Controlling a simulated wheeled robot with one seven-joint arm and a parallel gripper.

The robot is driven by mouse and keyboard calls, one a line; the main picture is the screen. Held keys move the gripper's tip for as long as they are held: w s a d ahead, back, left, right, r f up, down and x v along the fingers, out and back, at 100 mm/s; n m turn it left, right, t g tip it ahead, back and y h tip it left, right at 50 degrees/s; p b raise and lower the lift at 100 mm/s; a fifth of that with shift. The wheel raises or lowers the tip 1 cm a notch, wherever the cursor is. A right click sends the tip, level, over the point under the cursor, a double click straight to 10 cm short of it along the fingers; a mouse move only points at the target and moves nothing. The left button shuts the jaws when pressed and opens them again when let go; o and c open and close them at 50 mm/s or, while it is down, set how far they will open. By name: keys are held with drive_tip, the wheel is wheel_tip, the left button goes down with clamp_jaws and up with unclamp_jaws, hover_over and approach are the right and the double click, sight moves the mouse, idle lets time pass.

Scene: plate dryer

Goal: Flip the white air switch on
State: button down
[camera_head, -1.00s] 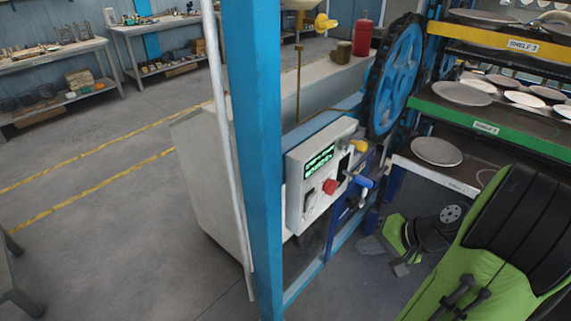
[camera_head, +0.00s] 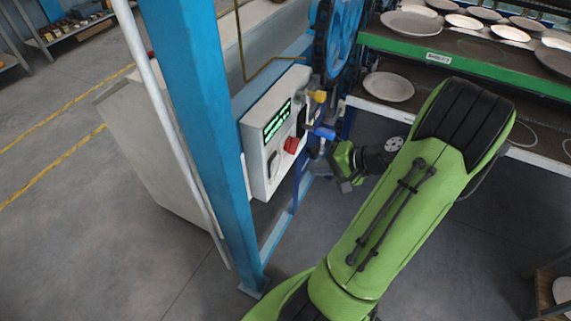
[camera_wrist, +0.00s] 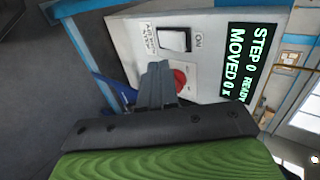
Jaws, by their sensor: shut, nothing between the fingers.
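The white air switch (camera_wrist: 174,39) is a rocker in a dark frame on the light grey control box. A label reading "AIR" sits on one side of it and "ON" on the other. It also shows small on the box front in the head view (camera_head: 272,164). I cannot clearly tell which way the rocker is tipped. My gripper (camera_wrist: 159,69) is shut and empty. In the wrist view its fingertips point at the panel, just below the switch and overlapping the red knob. Contact is not visible. In the head view my gripper (camera_head: 333,172) is right of the box.
The red knob (camera_wrist: 181,77) and the green-lit display (camera_wrist: 246,63), reading "STEP 0 READY", are on the same panel. Yellow (camera_head: 318,96) and blue (camera_head: 324,133) handles stick out beside the box. A blue post (camera_head: 197,120) stands left; plate shelves (camera_head: 450,62) stand right.

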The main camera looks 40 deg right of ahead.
sight(275, 166)
drive_tip(key=w+a+f, duration=0.1)
drive_tip(key=w, duration=0.1)
drive_tip(key=w+a+f, duration=0.1)
drive_tip(key=w, duration=0.2)
drive_tip(key=w+a+f, duration=0.1)
drive_tip(key=w, duration=0.2)
drive_tip(key=shift+f+b, duration=0.2)
drive_tip(key=shift+b, duration=0.2)
drive_tip(key=shift+w, duration=0.25)
drive_tip(key=shift+r, duration=0.1)
